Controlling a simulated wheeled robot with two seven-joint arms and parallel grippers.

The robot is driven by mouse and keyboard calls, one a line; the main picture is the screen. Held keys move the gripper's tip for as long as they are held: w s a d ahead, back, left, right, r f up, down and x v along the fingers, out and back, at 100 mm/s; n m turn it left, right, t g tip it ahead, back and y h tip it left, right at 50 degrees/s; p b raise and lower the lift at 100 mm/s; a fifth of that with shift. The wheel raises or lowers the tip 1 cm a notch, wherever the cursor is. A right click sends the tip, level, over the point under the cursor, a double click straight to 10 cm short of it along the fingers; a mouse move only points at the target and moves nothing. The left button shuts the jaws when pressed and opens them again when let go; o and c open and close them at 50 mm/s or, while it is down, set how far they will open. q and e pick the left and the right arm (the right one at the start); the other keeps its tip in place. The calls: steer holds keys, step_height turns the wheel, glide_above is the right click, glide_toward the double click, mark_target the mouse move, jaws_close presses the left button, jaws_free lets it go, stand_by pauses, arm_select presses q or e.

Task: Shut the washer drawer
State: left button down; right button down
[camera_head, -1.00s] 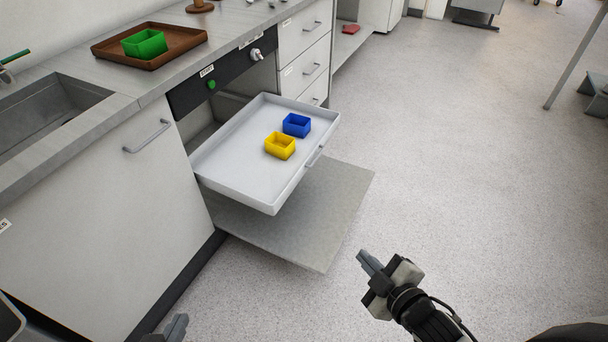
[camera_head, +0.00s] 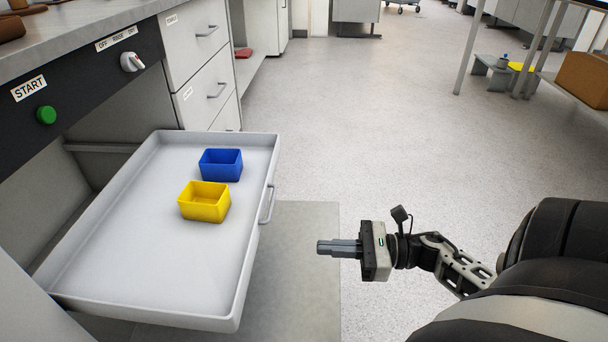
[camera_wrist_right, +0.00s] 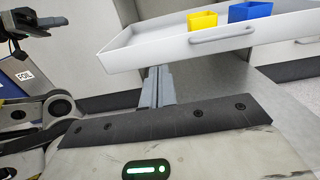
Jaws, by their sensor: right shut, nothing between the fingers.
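The white washer drawer (camera_head: 140,308) is pulled out from the washer front. A yellow box (camera_head: 204,202) and a blue box (camera_head: 221,165) stand in it. Its handle (camera_head: 267,206) is on the front edge, facing my right arm. My right gripper (camera_head: 322,247) is shut and empty, pointing left at the drawer front with a gap between. In the right wrist view the shut fingers (camera_wrist_right: 157,86) point toward the drawer (camera_wrist_right: 150,55), with the handle (camera_wrist_right: 222,36) above and to their right.
The washer panel has a green start button (camera_head: 46,115) and a knob (camera_head: 132,62). A grey lowered door (camera_head: 310,280) lies below the drawer. Closed drawers (camera_head: 195,65) stand beyond. Open floor (camera_head: 370,130) lies to the right.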

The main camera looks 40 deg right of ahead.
mark_target(252, 243)
steer(key=b+x, duration=0.1)
steer(key=x, duration=1.1)
steer(key=shift+w+a, duration=0.1)
steer(key=shift+a, duration=0.05)
steer(key=shift+w+a, duration=0.1)
